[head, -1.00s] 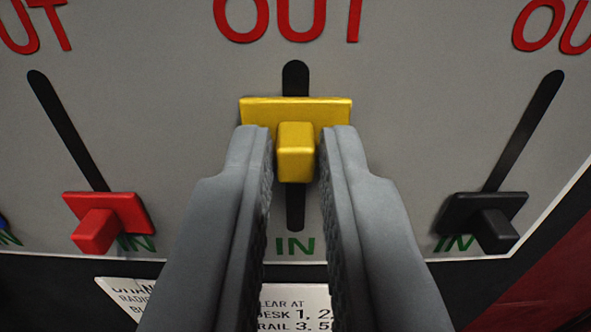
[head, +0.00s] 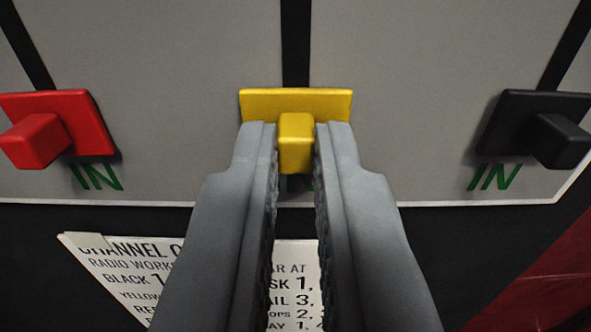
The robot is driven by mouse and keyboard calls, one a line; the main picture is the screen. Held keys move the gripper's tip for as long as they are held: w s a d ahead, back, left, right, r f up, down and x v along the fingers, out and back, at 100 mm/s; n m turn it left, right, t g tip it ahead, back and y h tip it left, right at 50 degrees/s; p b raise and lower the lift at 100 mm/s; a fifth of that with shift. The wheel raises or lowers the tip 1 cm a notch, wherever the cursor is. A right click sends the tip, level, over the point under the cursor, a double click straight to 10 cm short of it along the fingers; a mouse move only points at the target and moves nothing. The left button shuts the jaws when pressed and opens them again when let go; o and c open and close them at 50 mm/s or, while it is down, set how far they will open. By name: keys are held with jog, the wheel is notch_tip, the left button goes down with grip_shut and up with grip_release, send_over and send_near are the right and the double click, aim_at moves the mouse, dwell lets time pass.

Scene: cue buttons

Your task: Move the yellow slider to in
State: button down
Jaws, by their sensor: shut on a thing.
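The yellow slider (head: 294,103) is in the middle of the head view, at the lower end of its black vertical slot (head: 295,45). It covers most of the green IN label beneath it, of which only a trace shows. My gripper (head: 296,145) is shut on the slider's square knob, with one grey finger on each side. The OUT label is out of view above.
A red slider (head: 75,115) is at the left and a black slider (head: 520,110) at the right, each beside a green IN label. The grey panel (head: 400,60) ends just below. A printed paper (head: 120,265) lies under it.

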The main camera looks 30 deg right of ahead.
jog(key=c, duration=1.5)
grip_release()
jog(key=shift+f, duration=0.1)
jog(key=v, duration=1.7)
jog(key=shift+s+a, duration=0.15)
jog(key=shift+a, duration=0.05)
jog(key=s+a+f+n+y, duration=0.2)
jog(key=s+a+f+y, duration=0.1)
jog(key=s+f, duration=0.3)
jog(key=s+a+f+n+t+y, duration=0.1)
jog(key=s+a+f+n+y, duration=0.1)
jog(key=s+f, duration=0.5)
jog(key=s+a+f+n+t+y, duration=0.1)
jog(key=s+a+f+n+y, duration=0.1)
jog(key=s+a+f+y, duration=0.3)
jog(key=shift+s+a+f+n, duration=0.15)
jog(key=shift+s+f, duration=0.25)
jog(key=shift+f, duration=0.3)
jog(key=shift+s+a+f+n, duration=0.15)
jog(key=shift+s+f, duration=0.2)
jog(key=shift+f, duration=0.35)
jog(key=shift+s+a+f+n, duration=0.15)
jog(key=shift+s+f, duration=0.25)
jog(key=shift+f, duration=0.3)
